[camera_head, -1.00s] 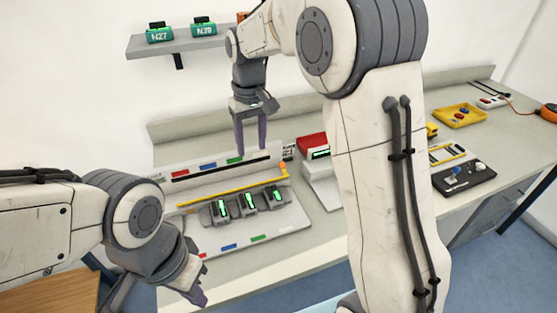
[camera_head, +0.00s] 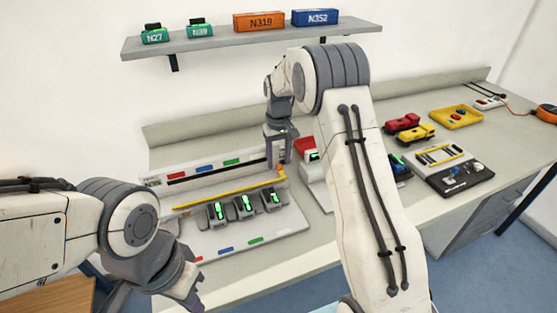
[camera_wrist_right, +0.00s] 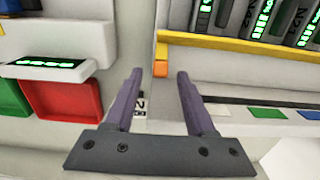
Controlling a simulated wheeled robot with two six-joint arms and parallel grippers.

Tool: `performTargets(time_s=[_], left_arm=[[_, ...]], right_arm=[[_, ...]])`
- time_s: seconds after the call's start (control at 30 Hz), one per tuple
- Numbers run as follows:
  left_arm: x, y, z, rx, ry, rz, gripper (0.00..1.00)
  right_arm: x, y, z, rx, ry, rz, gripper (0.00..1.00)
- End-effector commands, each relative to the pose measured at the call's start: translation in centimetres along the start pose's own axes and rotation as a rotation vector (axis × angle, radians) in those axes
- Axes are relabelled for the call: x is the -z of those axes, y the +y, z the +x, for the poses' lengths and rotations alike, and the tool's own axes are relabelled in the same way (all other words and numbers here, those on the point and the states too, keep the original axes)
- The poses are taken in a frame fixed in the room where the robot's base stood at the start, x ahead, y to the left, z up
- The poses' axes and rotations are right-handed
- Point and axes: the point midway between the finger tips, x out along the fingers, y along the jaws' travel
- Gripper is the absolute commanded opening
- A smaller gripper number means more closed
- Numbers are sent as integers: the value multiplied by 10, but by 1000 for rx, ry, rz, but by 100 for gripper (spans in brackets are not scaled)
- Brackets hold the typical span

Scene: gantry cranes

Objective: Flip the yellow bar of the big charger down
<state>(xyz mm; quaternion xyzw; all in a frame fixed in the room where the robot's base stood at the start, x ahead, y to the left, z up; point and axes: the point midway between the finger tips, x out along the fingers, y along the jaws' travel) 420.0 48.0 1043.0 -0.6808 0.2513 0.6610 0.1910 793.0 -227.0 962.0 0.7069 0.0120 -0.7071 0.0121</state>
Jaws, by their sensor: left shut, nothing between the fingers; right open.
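The big charger (camera_head: 235,240) is a pale panel on the bench with a raised back strip carrying coloured labels. Its yellow bar (camera_head: 228,194) runs along behind three dark batteries (camera_head: 245,206) with green displays. The bar ends in an orange piece on the right; the right wrist view shows the bar (camera_wrist_right: 240,46) and the orange end (camera_wrist_right: 160,68). My right gripper (camera_head: 280,163) is open above the bar's right end, and the orange end appears between its fingertips (camera_wrist_right: 158,78). Contact cannot be told. My left gripper (camera_head: 192,302) is shut and empty at the bench's front left.
A smaller charger (camera_wrist_right: 60,55) with red and green parts stands beside the big one. A shelf (camera_head: 250,40) with several labelled boxes hangs above. Red and yellow items (camera_head: 415,128) and a dark control panel (camera_head: 462,175) lie to the right, partly behind my right arm.

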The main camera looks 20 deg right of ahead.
Motion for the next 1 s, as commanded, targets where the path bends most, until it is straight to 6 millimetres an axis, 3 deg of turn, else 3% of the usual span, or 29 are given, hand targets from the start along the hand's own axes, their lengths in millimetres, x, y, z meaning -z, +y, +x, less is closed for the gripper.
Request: performTargets(time_s=[0.37,0.4,0.53,0.8,1.0], left_arm=[[0,0,-1,0,0,0,0],[0,0,-1,0,0,0,0],[0,0,-1,0,0,0,0],[0,0,2,0,0,0,0],[-1,-1,19,0,0,0,0]], right_arm=[[0,0,9,0,0,0,55],[0,0,9,0,0,0,51],[0,0,9,0,0,0,1],[-1,0,10,0,9,0,0],[-4,0,10,0,72,1,0]])
